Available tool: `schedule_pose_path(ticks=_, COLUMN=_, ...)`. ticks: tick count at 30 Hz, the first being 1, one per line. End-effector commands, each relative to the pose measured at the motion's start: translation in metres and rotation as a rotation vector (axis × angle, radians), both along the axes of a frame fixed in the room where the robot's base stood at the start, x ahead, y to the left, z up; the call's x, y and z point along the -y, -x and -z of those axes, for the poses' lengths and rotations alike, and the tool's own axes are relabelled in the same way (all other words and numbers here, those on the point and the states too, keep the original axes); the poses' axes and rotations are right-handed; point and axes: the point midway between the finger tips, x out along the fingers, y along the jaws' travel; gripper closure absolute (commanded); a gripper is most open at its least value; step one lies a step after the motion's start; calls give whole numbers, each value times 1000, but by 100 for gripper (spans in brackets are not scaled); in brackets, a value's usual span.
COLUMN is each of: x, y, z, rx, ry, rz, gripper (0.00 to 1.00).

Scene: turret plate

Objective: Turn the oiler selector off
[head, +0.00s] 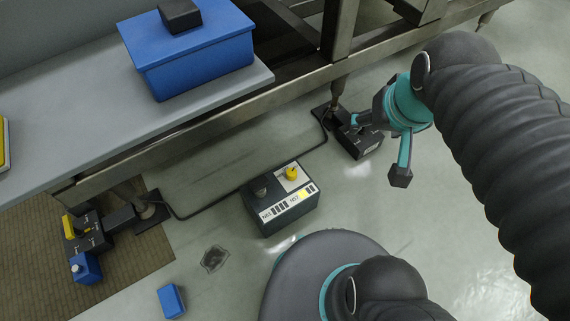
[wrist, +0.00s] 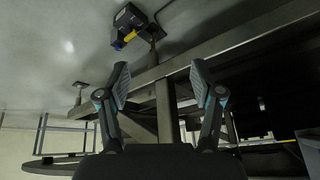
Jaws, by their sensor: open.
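A dark control box (head: 283,212) stands on the floor at the middle of the head view. On its top are a black knob (head: 261,190) and a yellow knob (head: 291,173) on a white plate; its front labels are too small to read surely. A second dark box (head: 358,142) sits by the bench foot, beside my gripper and partly hidden by it. A third box (head: 88,236) with a yellow part is at the left. I cannot tell which one carries the oiler selector. My gripper (head: 381,149) is open and empty; its fingers also show spread in the wrist view (wrist: 160,72).
A grey bench (head: 70,130) on a metal frame runs across the back, with a blue bin (head: 195,60) on it. A cable (head: 225,202) crosses the floor. A blue block (head: 171,301) and a dark floor patch (head: 214,258) lie in front. A box (wrist: 131,19) shows in the wrist view.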

Motion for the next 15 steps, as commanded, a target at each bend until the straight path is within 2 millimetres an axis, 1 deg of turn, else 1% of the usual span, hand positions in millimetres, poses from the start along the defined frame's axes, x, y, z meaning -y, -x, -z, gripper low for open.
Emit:
schedule_pose_path(ticks=1, x=-3, y=-10, z=7, rx=-28, ry=-25, rz=23, gripper=34)
schedule_pose_path(ticks=5, x=-15, y=-40, z=25, rx=-102, ry=-107, rz=98, gripper=34)
schedule_pose_path(ticks=8, x=-25, y=-63, z=42, rx=-162, ry=-167, rz=164, gripper=34)
schedule_pose_path(ticks=11, x=-33, y=-86, z=62, rx=-224, ry=-224, rz=238, gripper=34)
schedule_pose_path(ticks=15, x=-44, y=-116, z=96, rx=-309, ry=-295, rz=351, gripper=34)
